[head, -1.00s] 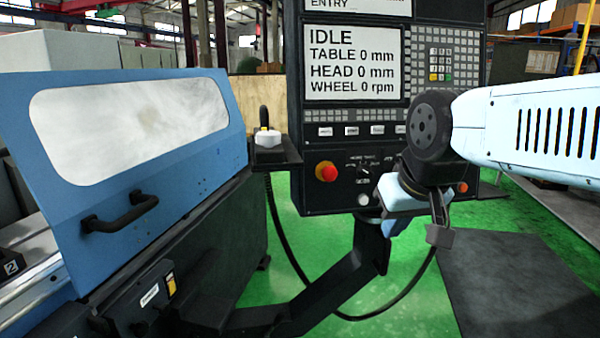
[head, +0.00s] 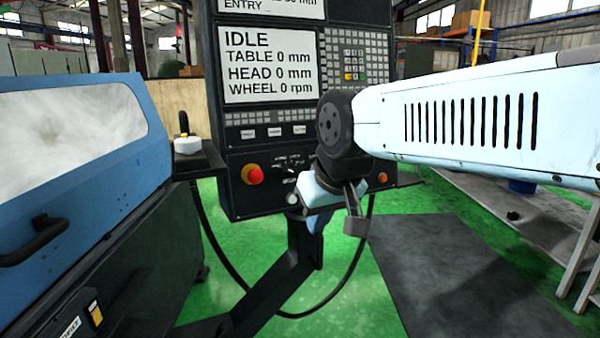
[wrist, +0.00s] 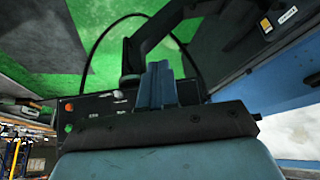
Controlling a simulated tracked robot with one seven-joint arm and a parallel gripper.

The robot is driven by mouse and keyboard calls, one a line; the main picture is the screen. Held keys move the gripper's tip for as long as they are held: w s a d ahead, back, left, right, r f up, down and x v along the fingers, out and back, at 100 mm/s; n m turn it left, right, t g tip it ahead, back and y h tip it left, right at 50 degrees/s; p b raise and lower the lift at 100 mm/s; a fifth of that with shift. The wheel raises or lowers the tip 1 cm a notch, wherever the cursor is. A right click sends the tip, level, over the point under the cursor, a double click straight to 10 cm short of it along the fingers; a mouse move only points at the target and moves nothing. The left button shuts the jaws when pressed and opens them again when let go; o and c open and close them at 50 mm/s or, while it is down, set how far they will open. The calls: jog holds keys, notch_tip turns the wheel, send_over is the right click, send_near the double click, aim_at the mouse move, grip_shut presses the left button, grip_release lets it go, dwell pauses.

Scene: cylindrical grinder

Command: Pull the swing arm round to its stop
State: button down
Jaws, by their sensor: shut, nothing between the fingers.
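The swing arm (head: 270,290) is a dark angled beam running from the machine's base up to a post under the control panel (head: 238,180). It also shows in the wrist view as the dark beam (wrist: 152,38) against the green floor.
The grinder's blue guard (head: 120,165) with a black handle (head: 35,240) stands on the left. A red stop button (head: 252,174) is on the panel. A black cable (head: 222,255) loops below it. Green floor and a dark mat (head: 450,270) lie open on the right.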

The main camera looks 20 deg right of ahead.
dwell(0.4)
jog(key=c, duration=1.6)
grip_release()
jog(key=shift+f, duration=0.1)
jog(key=shift+c, duration=0.2)
jog(key=shift+o, duration=0.8)
jog(key=shift+w+f+g, duration=0.25)
jog(key=shift+g, duration=0.05)
jog(key=o, duration=0.6)
jog(key=w+f+m+g, duration=0.1)
jog(key=f+m+g+y, duration=0.1)
jog(key=f, duration=0.1)
jog(key=w+f+m+y, duration=0.1)
jog(key=shift+w+a+f+g, duration=0.15)
jog(key=shift+w+f+g, duration=0.05)
jog(key=shift+w+g, duration=0.2)
jog(key=m+t+y, duration=0.8)
jog(key=m+t, duration=0.5)
jog(key=m, duration=1.3)
send_near(319, 245)
jog(key=x, duration=0.7)
jog(key=d+f+x, duration=0.1)
jog(key=x, duration=0.2)
jog(key=shift+w+a, duration=0.1)
jog(key=shift+w, duration=0.5)
